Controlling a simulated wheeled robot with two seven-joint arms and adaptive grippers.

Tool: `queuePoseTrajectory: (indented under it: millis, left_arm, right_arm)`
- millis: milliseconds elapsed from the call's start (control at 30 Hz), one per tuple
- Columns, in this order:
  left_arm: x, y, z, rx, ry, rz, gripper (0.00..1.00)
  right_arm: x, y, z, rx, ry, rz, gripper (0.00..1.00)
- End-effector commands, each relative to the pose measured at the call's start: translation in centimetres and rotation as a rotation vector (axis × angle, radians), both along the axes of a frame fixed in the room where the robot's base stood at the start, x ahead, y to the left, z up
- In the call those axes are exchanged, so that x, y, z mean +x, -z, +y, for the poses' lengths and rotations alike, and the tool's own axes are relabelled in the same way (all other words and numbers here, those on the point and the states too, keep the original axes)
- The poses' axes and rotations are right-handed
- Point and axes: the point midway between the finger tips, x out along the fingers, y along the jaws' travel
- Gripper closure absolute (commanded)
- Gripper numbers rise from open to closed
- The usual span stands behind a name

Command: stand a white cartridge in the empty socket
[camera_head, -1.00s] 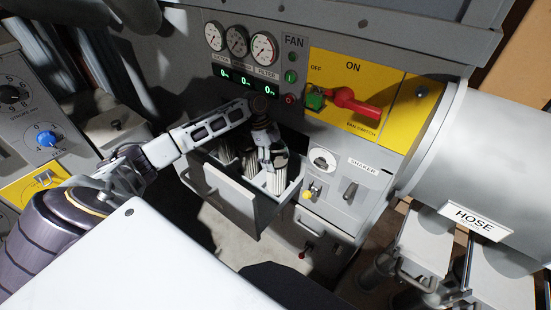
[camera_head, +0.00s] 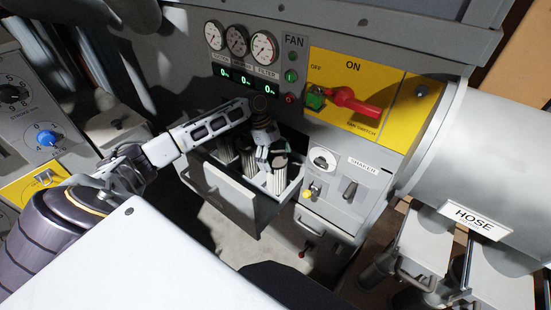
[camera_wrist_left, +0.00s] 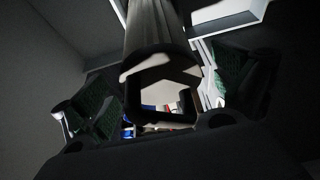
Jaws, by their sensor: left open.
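The open drawer (camera_head: 228,192) under the gauges holds white pleated cartridges: one at the left (camera_head: 226,152), one in the middle (camera_head: 250,165) and one at the right (camera_head: 280,180) with a dark top. All look upright, but their bases are hidden by the drawer walls. My left gripper (camera_head: 270,154) is open above the drawer, close to the right cartridge's top. In the left wrist view, a pleated cartridge (camera_wrist_left: 153,32) with a dark ring-like end lies between the spread green-padded fingers (camera_wrist_left: 165,95), with gaps at both sides. The empty socket cannot be made out. My right gripper is not in view.
The grey panel around the drawer carries gauges (camera_head: 238,41), a red fan switch handle (camera_head: 357,102) and the shaker controls (camera_head: 335,172). A large hose duct (camera_head: 475,155) is at the right. A grey control box (camera_head: 35,125) stands at the left.

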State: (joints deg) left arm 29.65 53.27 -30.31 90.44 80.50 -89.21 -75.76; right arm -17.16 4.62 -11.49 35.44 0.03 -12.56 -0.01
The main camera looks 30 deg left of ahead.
Motion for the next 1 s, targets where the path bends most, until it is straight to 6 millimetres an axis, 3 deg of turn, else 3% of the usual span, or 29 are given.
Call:
queuePoseTrajectory:
  millis: [267,800,1000]
  left_arm:
    - [0.2,-1.9,0.8,0.002,-0.001,-0.003,0.03]
    - [0.4,-9.0,3.7,0.0,-0.002,-0.004,0.03]
    - [0.4,-10.6,4.4,-0.001,-0.001,-0.002,0.03]
  right_arm:
    - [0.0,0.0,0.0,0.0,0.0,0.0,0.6]
    - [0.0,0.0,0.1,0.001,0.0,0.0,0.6]
    - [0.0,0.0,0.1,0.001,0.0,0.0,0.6]
